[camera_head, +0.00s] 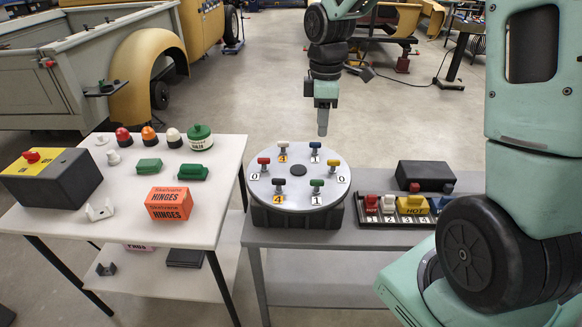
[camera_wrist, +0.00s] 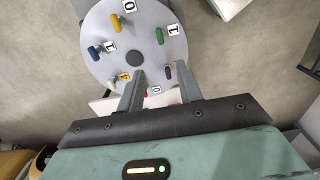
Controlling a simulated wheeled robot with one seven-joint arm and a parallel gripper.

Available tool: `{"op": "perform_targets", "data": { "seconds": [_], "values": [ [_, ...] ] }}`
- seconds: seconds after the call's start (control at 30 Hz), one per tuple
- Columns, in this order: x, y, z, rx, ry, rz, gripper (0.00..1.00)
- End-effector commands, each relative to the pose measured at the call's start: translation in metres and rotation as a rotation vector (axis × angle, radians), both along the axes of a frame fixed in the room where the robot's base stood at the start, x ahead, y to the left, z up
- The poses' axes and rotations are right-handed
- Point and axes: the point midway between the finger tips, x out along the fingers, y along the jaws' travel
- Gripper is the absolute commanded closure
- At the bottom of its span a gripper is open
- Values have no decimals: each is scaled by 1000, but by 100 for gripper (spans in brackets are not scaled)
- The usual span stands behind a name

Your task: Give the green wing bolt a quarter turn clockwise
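The green wing bolt (camera_head: 317,184) stands on the near right of a round grey disc (camera_head: 298,203), beside a tag marked 1. In the wrist view the green bolt (camera_wrist: 160,35) is at the right of the disc (camera_wrist: 97,72), beyond my fingertips and slightly apart from them. My gripper (camera_wrist: 160,70) is open, with a dark wing bolt (camera_wrist: 168,72) showing between its fingers in that view. In the head view my gripper (camera_head: 322,130) points down above the far right side of the disc, with nothing seen in its grip.
Several other coloured wing bolts with number tags ring a black centre knob (camera_head: 298,170). At right stand a switch strip (camera_head: 392,219) and a black box (camera_head: 425,176). A white table (camera_head: 120,230) at left holds boxes and buttons.

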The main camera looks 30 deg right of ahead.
Motion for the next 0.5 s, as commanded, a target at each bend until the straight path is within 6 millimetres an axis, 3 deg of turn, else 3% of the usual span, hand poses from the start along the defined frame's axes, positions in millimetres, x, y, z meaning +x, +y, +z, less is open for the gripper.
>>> {"op": "perform_targets", "data": {
  "seconds": [0.17, 0.5],
  "values": [
    [0, -2, -15, 1, 4, 2, 65],
    [-1, 0, -82, 1, 7, 3, 65]
  ]
}}
